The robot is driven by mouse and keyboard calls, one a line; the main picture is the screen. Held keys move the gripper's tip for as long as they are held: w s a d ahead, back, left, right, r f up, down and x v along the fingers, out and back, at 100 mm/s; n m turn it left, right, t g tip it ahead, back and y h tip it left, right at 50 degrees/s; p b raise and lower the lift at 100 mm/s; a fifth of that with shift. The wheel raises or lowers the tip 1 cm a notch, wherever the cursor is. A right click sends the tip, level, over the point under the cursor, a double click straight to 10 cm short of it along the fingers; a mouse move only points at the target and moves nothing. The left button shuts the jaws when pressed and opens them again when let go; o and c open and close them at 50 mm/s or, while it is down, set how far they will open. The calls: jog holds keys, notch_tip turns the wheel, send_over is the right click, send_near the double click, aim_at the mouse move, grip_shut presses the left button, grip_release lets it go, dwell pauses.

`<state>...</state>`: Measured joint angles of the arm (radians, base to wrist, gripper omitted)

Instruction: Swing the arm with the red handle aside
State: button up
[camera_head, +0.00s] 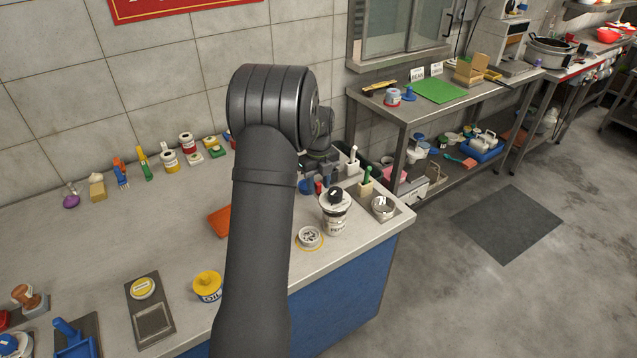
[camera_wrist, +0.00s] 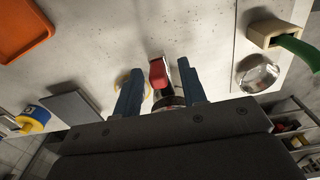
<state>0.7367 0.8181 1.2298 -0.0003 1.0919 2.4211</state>
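The red handle (camera_wrist: 158,73) shows between the two blue fingers of my gripper (camera_wrist: 160,66) in the wrist view. A gap shows on each side of it, so my gripper is open; the depth between them is hard to judge. In the head view the red handle (camera_head: 319,187) is a small red spot near my gripper (camera_head: 312,184), beside a white jar (camera_head: 334,221) with a black top. The swinging arm itself is mostly hidden behind my fingers and gripper body.
A metal bowl (camera_head: 382,208) and a block with a green handle (camera_head: 366,180) stand to the right. An orange tray (camera_head: 221,222) lies left. The counter's front edge is close.

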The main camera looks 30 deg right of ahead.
aim_at(319, 183)
notch_tip(319, 183, up, 17)
jog(key=shift+r, duration=0.2)
dwell(0.3)
dwell(0.4)
notch_tip(319, 183, down, 18)
jog(key=shift+r, duration=0.25)
dwell(0.3)
jog(key=shift+a+f, duration=0.1)
jog(key=shift+a+n, duration=0.55)
jog(key=shift+n, duration=0.35)
dwell(1.5)
